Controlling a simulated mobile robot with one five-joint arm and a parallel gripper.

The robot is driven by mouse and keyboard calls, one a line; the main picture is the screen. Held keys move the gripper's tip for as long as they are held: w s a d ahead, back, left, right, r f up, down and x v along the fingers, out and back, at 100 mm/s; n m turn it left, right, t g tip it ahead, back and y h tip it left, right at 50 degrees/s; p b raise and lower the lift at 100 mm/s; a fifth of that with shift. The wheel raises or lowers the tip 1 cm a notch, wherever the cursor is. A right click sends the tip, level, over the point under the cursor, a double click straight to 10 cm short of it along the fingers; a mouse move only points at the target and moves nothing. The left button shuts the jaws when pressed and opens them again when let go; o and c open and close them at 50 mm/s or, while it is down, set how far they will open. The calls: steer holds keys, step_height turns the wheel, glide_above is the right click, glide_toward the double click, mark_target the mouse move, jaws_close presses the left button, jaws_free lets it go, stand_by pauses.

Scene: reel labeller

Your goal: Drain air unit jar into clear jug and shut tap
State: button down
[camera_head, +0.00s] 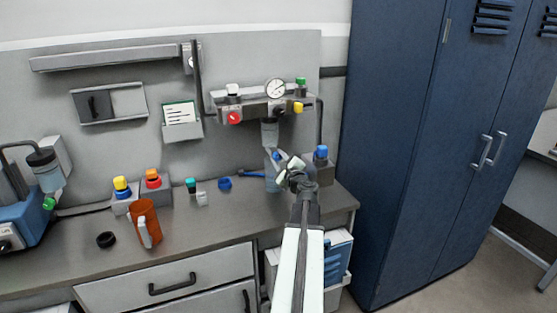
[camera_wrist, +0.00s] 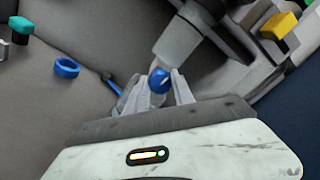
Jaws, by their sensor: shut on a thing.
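The air unit (camera_head: 262,108) is on the wall panel, with a round gauge and red and yellow knobs. Its jar (camera_head: 270,133) hangs below; in the wrist view the jar (camera_wrist: 182,42) looks pale and translucent. A small blue tap (camera_wrist: 159,80) sits at the jar's lower end. My gripper (camera_wrist: 162,90) is shut on this tap, one finger on each side. In the head view my gripper (camera_head: 284,166) is just below and right of the jar. The clear jug (camera_head: 271,180) stands below the jar, partly hidden by my gripper; I cannot tell its liquid level.
An orange jug (camera_head: 145,222) and a black ring (camera_head: 106,239) stand on the bench (camera_head: 200,230) at left. A blue ring (camera_head: 225,183) lies left of the clear jug. A grey block with a blue knob (camera_head: 321,152) is close right. A blue locker (camera_head: 410,140) bounds the right side.

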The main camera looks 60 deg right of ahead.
steer(key=n, duration=0.5)
steer(key=shift+n, duration=0.3)
steer(key=shift+f+n, duration=0.1)
steer(key=shift+n, duration=2.2)
steer(key=shift+a, duration=0.1)
steer(key=c, duration=1.1)
jaws_free()
